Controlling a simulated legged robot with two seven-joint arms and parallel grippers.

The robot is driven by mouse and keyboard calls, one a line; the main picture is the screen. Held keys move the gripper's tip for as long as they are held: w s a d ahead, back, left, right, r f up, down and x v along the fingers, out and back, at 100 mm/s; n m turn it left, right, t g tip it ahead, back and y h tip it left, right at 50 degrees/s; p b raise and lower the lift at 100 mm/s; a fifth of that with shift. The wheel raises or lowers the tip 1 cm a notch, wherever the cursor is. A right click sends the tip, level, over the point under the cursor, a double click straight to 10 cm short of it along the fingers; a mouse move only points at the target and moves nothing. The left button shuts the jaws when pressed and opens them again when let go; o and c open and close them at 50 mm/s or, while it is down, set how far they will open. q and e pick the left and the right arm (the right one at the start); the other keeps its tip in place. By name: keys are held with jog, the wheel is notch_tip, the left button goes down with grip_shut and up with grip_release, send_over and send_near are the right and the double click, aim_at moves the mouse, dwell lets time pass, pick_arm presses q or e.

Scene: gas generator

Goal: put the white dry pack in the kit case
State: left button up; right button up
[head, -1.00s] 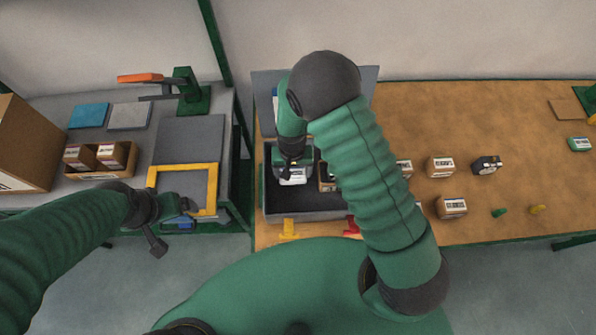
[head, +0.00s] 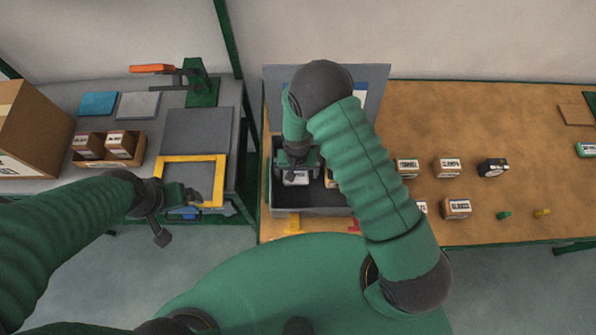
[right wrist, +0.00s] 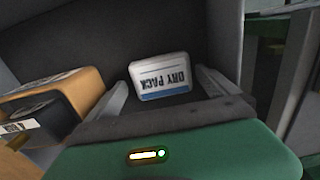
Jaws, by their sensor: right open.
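The white dry pack (head: 295,178) is inside the open grey kit case (head: 312,211), in its left part. In the right wrist view the dry pack (right wrist: 160,78) shows its label upside down, with a blue band, against the dark case interior. My right gripper (head: 297,168) is over the case, just above the pack. Its fingers (right wrist: 166,95) are open, one on each side of the pack, with a gap visible. My left gripper (head: 188,197) is by the yellow frame on the left bench; its jaws are too small to read.
A tan and black box (right wrist: 60,100) stands beside the pack in the case. Several small boxes, such as one labelled box (head: 447,167), stand on the wooden table to the right. The yellow frame (head: 222,180) and a cardboard box (head: 32,130) are on the left bench.

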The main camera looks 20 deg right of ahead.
jog(key=shift+a, duration=0.25)
jog(key=shift+a+r, duration=0.2)
jog(key=shift+r, duration=0.2)
notch_tip(320, 180, up, 5)
jog(key=shift+a+f+b, duration=0.1)
jog(key=shift+b, duration=0.4)
notch_tip(320, 180, up, 8)
jog(key=d, duration=0.1)
notch_tip(320, 180, up, 6)
jog(key=n+t, duration=0.1)
send_over(298, 175)
jog(key=s+d, duration=0.3)
pick_arm(q)
jog(key=shift+s+a+f+b, duration=0.1)
jog(key=shift+a+f+b, duration=0.15)
jog(key=shift+f, duration=0.2)
jog(key=shift+s+a+f+b, duration=0.1)
jog(key=shift+a+f+b, duration=0.1)
jog(key=shift+f, duration=0.25)
pick_arm(e)
jog(key=s+d+r+n+t, duration=0.1)
jog(key=s+d+r+n, duration=0.1)
jog(key=s, duration=0.4)
jog(key=shift+s+d+r+t, duration=0.3)
jog(key=shift+d+r, duration=0.4)
jog(key=shift+r, duration=0.2)
